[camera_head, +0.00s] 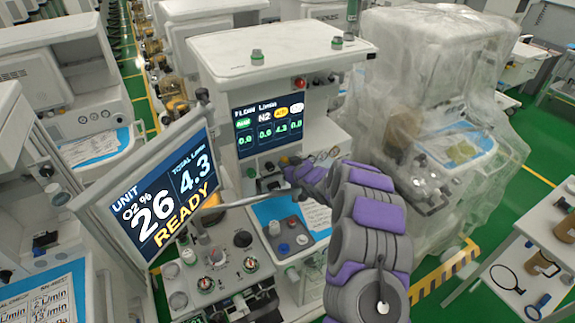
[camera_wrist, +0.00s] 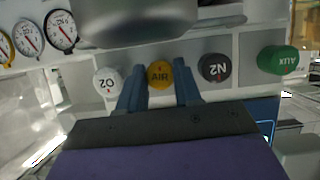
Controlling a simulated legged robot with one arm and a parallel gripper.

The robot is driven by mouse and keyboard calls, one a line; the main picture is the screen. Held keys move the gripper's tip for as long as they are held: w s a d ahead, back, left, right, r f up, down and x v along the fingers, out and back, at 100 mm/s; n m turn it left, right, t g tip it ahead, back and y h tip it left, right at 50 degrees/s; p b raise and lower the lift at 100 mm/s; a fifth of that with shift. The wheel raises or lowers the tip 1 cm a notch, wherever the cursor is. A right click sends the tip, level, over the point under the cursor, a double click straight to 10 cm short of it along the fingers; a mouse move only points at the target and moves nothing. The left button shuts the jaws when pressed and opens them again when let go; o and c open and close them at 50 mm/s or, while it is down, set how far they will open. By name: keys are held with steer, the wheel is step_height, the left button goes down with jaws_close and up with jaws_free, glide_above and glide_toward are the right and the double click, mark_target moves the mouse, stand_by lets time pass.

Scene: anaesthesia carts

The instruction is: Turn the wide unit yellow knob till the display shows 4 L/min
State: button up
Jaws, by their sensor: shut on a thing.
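The yellow AIR knob (camera_wrist: 160,74) faces the wrist camera in a row with other gas knobs. My gripper (camera_wrist: 160,84) has one blue finger on each side of it and is shut on it. In the head view my gripper (camera_head: 293,169) reaches the panel under the wide unit's flow display (camera_head: 268,136) and largely hides the knob. That display appears to read 4.3 under its yellow label and 0.0 under the others. The large tilted screen (camera_head: 152,203) shows O2 26 %, total 4.3 L/min and READY.
The white O2 knob (camera_wrist: 107,82) and dark N2 knob (camera_wrist: 214,68) sit close beside the fingers. The green AUX knob (camera_wrist: 278,60) is farther right. A plastic-covered machine (camera_head: 440,110) stands to the right. Below is a cluttered worktop with a blue mat (camera_head: 318,219).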

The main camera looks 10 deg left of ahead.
steer(key=shift+c, duration=1.2)
steer(key=b, duration=0.3)
steer(key=shift+a+f+n, duration=0.1)
steer(key=shift+f+n, duration=0.05)
steer(key=shift+n, duration=0.25)
steer(key=shift+t, duration=0.3)
steer(key=o, duration=1)
steer(key=shift+o, duration=0.2)
